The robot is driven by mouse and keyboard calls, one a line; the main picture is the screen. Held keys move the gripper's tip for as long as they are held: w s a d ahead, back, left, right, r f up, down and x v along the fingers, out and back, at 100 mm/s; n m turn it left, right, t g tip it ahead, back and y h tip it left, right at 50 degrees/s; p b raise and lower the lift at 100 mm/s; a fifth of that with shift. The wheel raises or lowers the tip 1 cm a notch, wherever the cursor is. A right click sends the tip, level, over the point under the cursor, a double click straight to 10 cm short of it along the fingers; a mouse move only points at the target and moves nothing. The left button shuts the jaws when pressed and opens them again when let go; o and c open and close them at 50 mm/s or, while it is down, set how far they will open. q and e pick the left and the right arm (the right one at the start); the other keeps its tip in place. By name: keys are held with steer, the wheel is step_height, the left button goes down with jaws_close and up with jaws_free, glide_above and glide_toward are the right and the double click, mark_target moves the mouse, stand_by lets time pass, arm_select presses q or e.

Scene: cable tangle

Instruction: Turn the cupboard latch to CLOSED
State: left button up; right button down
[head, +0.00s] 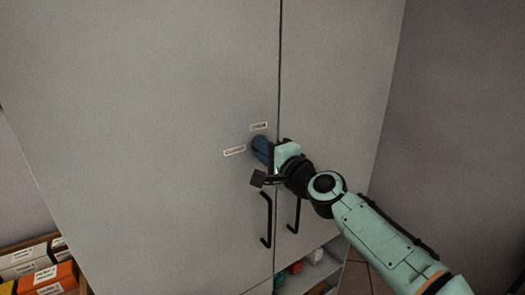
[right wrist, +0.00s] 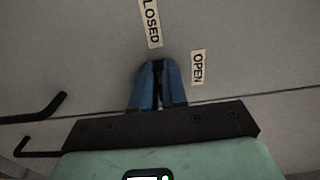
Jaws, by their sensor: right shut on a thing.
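The cupboard latch (right wrist: 158,70) is a small dark piece on the left door of the grey cupboard, mostly hidden by my gripper. My right gripper (right wrist: 157,85) has blue fingers and is shut on the latch. In the head view, the right gripper (head: 262,150) reaches the door from the right. The CLOSED label (head: 235,150) is left of the latch and the OPEN label (head: 259,126) is above it. In the right wrist view, the CLOSED label (right wrist: 151,22) is above the fingertips and the OPEN label (right wrist: 197,67) is to their right. I cannot tell the latch's exact angle.
Two black door handles (head: 266,220) (head: 296,215) stick out below the latch, beside the door seam. A shelf with small items (head: 296,267) is under the doors. Orange and white boxes (head: 47,277) stand at the lower left.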

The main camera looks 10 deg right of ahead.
steer(key=c, duration=1.2)
jaws_free()
steer(key=shift+o, duration=0.2)
arm_select(q)
steer(key=f+b, duration=0.1)
steer(key=b, duration=0.1)
steer(key=w+f+b, duration=0.1)
steer(key=f+b, duration=0.1)
steer(key=shift+w+f+t, duration=0.2)
steer(key=shift+t, duration=0.2)
arm_select(e)
steer(key=v, duration=1.3)
steer(key=shift+s, duration=0.25)
